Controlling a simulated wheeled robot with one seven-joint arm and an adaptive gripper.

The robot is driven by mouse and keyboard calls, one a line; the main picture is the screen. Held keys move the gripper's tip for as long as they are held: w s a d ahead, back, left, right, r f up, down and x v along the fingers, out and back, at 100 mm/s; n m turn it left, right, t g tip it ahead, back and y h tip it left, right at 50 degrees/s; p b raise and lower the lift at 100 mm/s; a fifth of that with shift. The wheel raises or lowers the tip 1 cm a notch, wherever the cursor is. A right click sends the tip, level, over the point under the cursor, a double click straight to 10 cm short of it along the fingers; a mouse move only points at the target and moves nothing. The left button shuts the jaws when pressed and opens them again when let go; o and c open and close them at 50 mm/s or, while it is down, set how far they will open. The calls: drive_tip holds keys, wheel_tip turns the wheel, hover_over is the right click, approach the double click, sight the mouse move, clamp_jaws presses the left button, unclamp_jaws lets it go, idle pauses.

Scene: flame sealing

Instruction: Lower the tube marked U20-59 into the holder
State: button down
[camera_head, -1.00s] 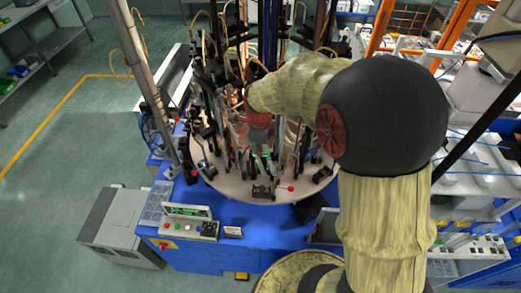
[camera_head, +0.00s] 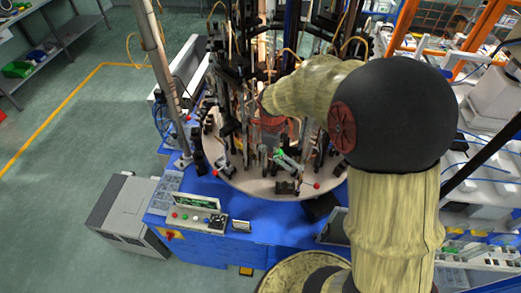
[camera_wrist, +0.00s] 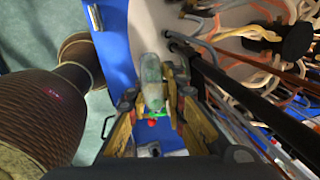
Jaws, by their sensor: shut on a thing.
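In the wrist view a pale, greenish glass tube (camera_wrist: 152,84) stands between the two fingers of my gripper (camera_wrist: 155,108). The gripper is shut on it. The marking on the tube cannot be read. In the head view my arm reaches over the round turntable (camera_head: 255,185) of the sealing machine. My gripper (camera_head: 272,125) is among the fixtures there, partly hidden and small. I cannot make out the tube in the head view. The holder cannot be told apart from the crowded fixtures, nor whether the tube touches it.
Rods, clamps and hoses crowd the turntable. In the wrist view dark rods and pale hoses (camera_wrist: 260,85) lie close on the right. A control box (camera_head: 195,218) sits on the blue machine base (camera_head: 270,225). Open floor (camera_head: 85,130) lies to the left.

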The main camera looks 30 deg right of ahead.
sight(281, 152)
drive_tip(key=shift+s+d+f+g, duration=0.15)
drive_tip(key=shift+s+d+f, duration=0.25)
drive_tip(key=shift+s+d, duration=0.2)
drive_tip(key=shift+s+d+f+g, duration=0.15)
drive_tip(key=shift+s+d+f, duration=0.25)
drive_tip(key=shift+s+d, duration=0.15)
drive_tip(key=shift+a+r, duration=0.2)
drive_tip(key=shift+a, duration=0.15)
drive_tip(key=shift+w+d+t+y+p, duration=0.1)
drive_tip(key=shift+w+t+y+p, duration=0.25)
drive_tip(key=shift+y, duration=0.45)
drive_tip(key=shift+a+t+y+b, duration=0.25)
drive_tip(key=shift+y+b, duration=0.15)
drive_tip(key=shift+y, duration=0.1)
drive_tip(key=shift+d+r, duration=0.1)
drive_tip(key=shift+w+m+t+y+b, duration=0.1)
drive_tip(key=shift+m+t+y+b, duration=0.35)
drive_tip(key=shift+y+b, duration=1.3)
drive_tip(key=shift+t+y+b, duration=0.55)
drive_tip(key=shift+b, duration=1.1)
drive_tip(key=shift+r, duration=0.1)
